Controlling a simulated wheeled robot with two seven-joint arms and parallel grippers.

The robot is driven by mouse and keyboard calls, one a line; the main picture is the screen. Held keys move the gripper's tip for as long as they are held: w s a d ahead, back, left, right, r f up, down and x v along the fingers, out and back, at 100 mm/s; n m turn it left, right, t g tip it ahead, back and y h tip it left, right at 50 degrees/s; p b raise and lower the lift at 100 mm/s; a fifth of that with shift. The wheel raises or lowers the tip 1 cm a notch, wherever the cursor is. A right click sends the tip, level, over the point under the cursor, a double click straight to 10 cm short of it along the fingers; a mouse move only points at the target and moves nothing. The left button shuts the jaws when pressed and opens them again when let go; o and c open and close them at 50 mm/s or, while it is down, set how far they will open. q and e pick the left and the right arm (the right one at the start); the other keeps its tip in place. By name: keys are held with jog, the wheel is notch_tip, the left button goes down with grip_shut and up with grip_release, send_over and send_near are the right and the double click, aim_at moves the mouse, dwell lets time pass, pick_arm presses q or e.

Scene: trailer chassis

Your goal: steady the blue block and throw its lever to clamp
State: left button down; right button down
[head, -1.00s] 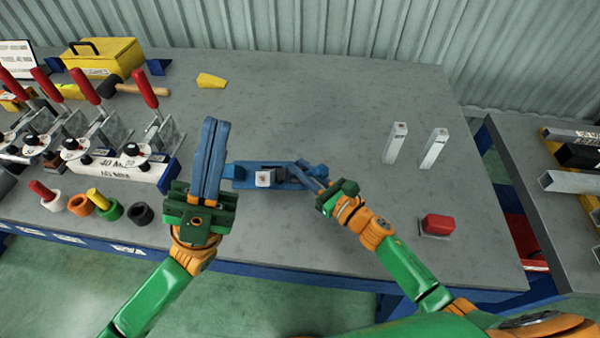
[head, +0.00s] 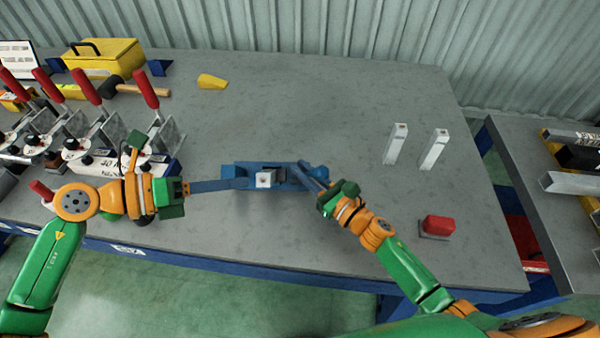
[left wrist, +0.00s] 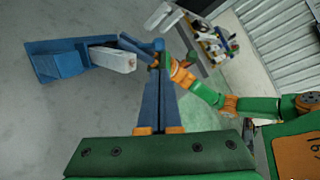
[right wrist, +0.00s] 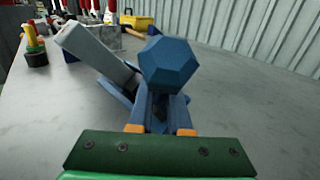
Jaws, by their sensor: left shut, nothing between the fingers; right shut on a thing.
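The bar also shows in the left wrist view (left wrist: 112,58). A blue faceted knob (right wrist: 168,66), seemingly the lever's, is at the block's right end, close above my right fingertips. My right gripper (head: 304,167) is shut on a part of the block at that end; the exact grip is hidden.
Red-handled toggle clamps (head: 147,90) and a yellow toolbox (head: 103,58) stand at the left. Two pale posts (head: 396,144) and a red button (head: 438,226) are to the right. A yellow wedge (head: 211,81) lies behind. The bench around the block is clear.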

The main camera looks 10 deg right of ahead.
aim_at(316, 174)
pick_arm(q)
jog(key=x, duration=1.3)
jog(key=shift+d+f, duration=0.15)
jog(key=shift+d, duration=0.15)
jog(key=shift+d, duration=0.1)
